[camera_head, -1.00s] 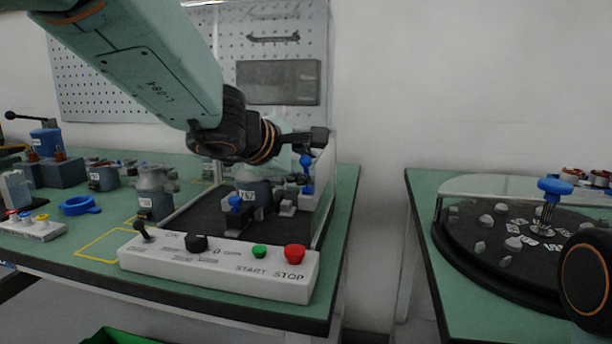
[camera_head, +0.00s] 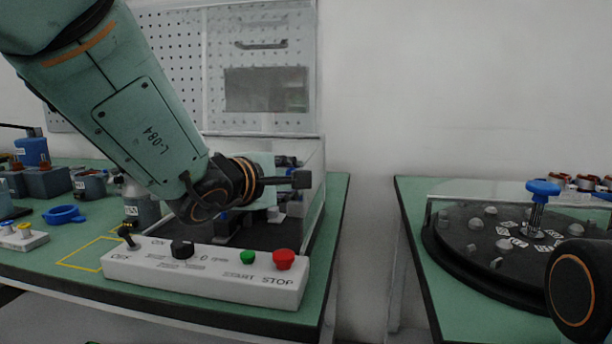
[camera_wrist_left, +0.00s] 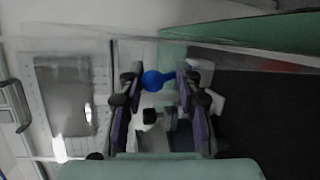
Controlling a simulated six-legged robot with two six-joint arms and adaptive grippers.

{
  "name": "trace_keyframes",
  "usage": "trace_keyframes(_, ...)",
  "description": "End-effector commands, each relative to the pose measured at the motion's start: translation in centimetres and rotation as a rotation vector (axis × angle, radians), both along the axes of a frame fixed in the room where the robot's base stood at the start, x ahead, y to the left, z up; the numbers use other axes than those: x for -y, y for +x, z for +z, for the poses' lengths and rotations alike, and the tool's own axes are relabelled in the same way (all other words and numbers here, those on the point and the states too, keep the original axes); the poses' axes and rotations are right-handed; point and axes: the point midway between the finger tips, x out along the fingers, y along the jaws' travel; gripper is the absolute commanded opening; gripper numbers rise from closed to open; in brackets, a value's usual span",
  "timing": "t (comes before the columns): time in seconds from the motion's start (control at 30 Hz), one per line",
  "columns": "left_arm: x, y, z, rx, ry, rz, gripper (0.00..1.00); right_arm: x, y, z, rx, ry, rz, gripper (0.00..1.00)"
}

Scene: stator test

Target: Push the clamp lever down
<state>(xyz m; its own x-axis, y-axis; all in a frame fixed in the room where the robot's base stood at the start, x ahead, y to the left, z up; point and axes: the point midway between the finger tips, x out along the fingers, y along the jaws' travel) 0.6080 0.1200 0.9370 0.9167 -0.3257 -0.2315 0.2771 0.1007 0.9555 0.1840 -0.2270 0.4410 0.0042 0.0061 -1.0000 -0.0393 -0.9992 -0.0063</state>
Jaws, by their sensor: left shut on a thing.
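The clamp lever's blue ball knob (camera_wrist_left: 154,81) sits between the two fingers of my left gripper (camera_wrist_left: 156,92) in the left wrist view, and the fingers are shut on it. In the head view my left gripper (camera_head: 290,180) is at the right part of the test station, inside the clear-walled area. My arm and gripper hide most of the clamp and the stator there, so the lever's tilt cannot be told. My right gripper is out of view; only a round black joint of my right arm (camera_head: 577,289) shows at the right edge.
A white control panel (camera_head: 205,273) with a black knob, green START and red STOP buttons runs along the station's front. A clear wall (camera_head: 314,185) stands right of it. A round dark turntable (camera_head: 470,250) is on the right table. A gap separates the tables.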

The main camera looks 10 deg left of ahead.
Motion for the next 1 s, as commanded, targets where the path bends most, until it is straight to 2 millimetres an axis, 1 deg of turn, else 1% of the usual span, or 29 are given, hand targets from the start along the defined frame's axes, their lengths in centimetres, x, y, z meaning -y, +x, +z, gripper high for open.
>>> trace_keyframes(0.03, 0.15, 0.20, 0.54, 0.021, -0.002, -0.003, 0.00, 0.00, 0.00, 0.00, 0.000, 0.000, 0.000, 0.40)
trace_keyframes(0.6, 0.14, 0.14, 0.54, 0.035, -0.005, -0.004, 0.00, 0.00, 0.00, 0.00, 0.000, 0.000, 0.000, 0.40)
trace_keyframes(0.63, 0.15, 0.14, 0.54, 0.035, -0.005, -0.004, 0.37, 0.00, 0.00, 0.00, 0.000, 0.000, 0.000, 0.40)
trace_keyframes(0.93, 0.08, 0.04, 0.25, 0.026, -0.002, -0.003, 0.62, 0.00, 0.00, 0.00, 0.000, 0.000, 0.000, 0.40)
trace_keyframes(1.0, 0.07, 0.03, 0.21, 0.025, -0.003, -0.003, 0.62, 0.00, 0.00, 0.00, 0.000, 0.000, 0.000, 0.40)
